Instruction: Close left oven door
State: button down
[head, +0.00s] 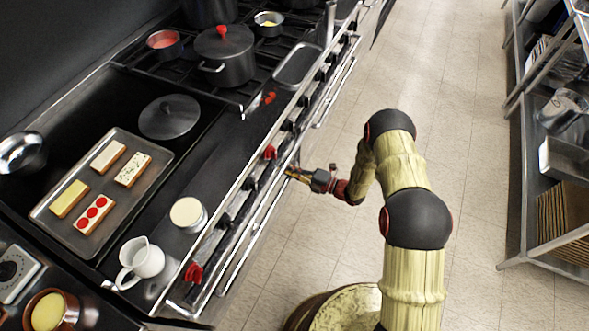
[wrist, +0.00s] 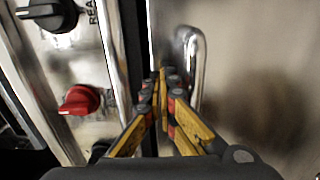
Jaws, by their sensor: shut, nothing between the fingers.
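The steel oven front runs below the knob panel of the range; in the head view its long handle bar (head: 246,243) shows along the near section. In the wrist view a smooth steel door panel (wrist: 255,85) fills the right side, with a curved handle (wrist: 195,62) on it. My gripper (head: 290,172) reaches the range front from the aisle side, below the knobs. In the wrist view its fingers (wrist: 160,78) are closed together, empty, beside the handle near the door's edge. Contact cannot be told. A dark gap lies between panel and door; how far the door stands open is unclear.
Red knobs (wrist: 80,100) and a front rail lie close to my gripper. A tray (head: 63,228) of food slices, a white jug (head: 140,262) and a lidded pot (head: 225,56) stand on the range. A shelf rack (head: 522,190) stands right; the tiled aisle between is clear.

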jog(key=shift+w+a+r, duration=0.15)
jog(key=p+v, duration=0.3)
jog(key=v, duration=1.1)
jog(key=shift+d+f, duration=0.2)
jog(key=shift+f, duration=0.05)
